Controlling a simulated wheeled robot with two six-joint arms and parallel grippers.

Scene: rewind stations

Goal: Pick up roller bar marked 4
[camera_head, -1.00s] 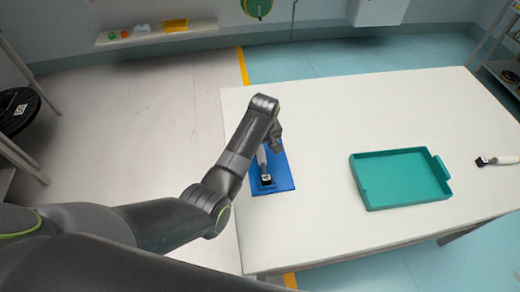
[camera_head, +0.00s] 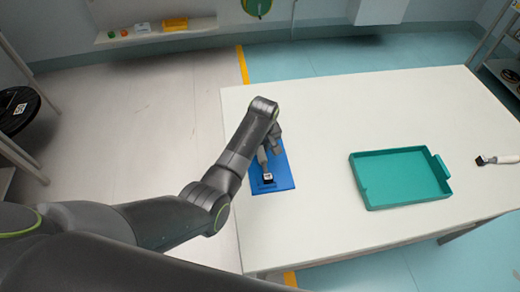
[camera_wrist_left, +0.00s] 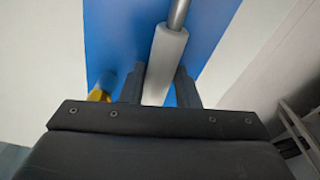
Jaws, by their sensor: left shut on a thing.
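A roller bar (camera_head: 263,158) with a pale sleeve and a black end block carrying a white label is over the blue mat (camera_head: 284,180); the label's number is too small to read. In the left wrist view the pale sleeve (camera_wrist_left: 165,55) and a grey metal shaft lie over the blue mat. My left gripper (camera_head: 268,147) is shut on this bar, with a finger on each side of the sleeve. I cannot tell whether the bar touches the mat. My right gripper is not in view.
A teal tray (camera_head: 400,180) stands on the white table (camera_head: 330,120), right of the mat. Another bar with a black end (camera_head: 490,160) lies at the table's right. The tabletop between mat and tray is clear. A wall shelf (camera_head: 155,34) holds small items.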

